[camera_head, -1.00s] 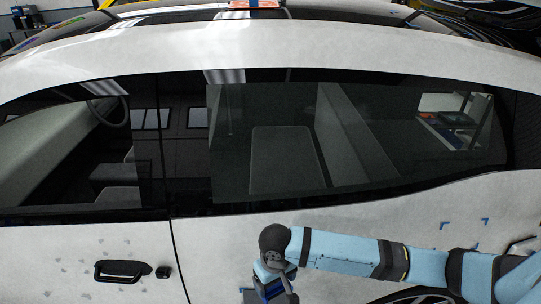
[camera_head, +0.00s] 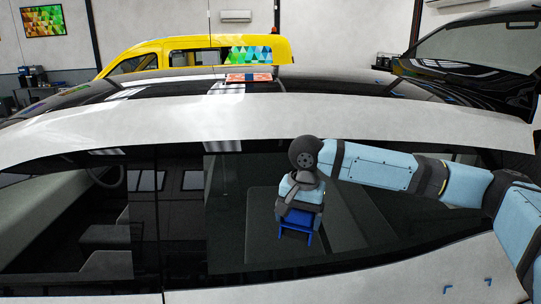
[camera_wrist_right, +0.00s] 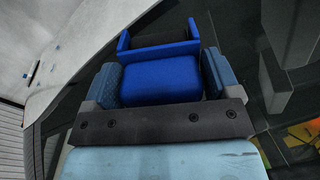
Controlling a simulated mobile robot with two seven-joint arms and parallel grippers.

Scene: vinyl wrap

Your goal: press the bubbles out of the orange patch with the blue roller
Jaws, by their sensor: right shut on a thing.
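The orange patch (camera_head: 248,77) lies on the car's dark roof, far above and beyond my right gripper. My right gripper (camera_head: 299,207) is in front of the side window and shut on the blue roller (camera_head: 297,224). In the right wrist view, the gripper (camera_wrist_right: 161,78) has its pads on both sides of the roller's blue block (camera_wrist_right: 160,82). The roller's dark cylinder (camera_wrist_right: 160,38) is at the far end, clear of the patch. My left gripper is out of view.
The white car (camera_head: 130,122) fills the front, with its dark side window (camera_head: 240,190) behind my right arm. A yellow van (camera_head: 192,50) stands beyond the roof. A raised dark panel (camera_head: 475,50) is at the upper right.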

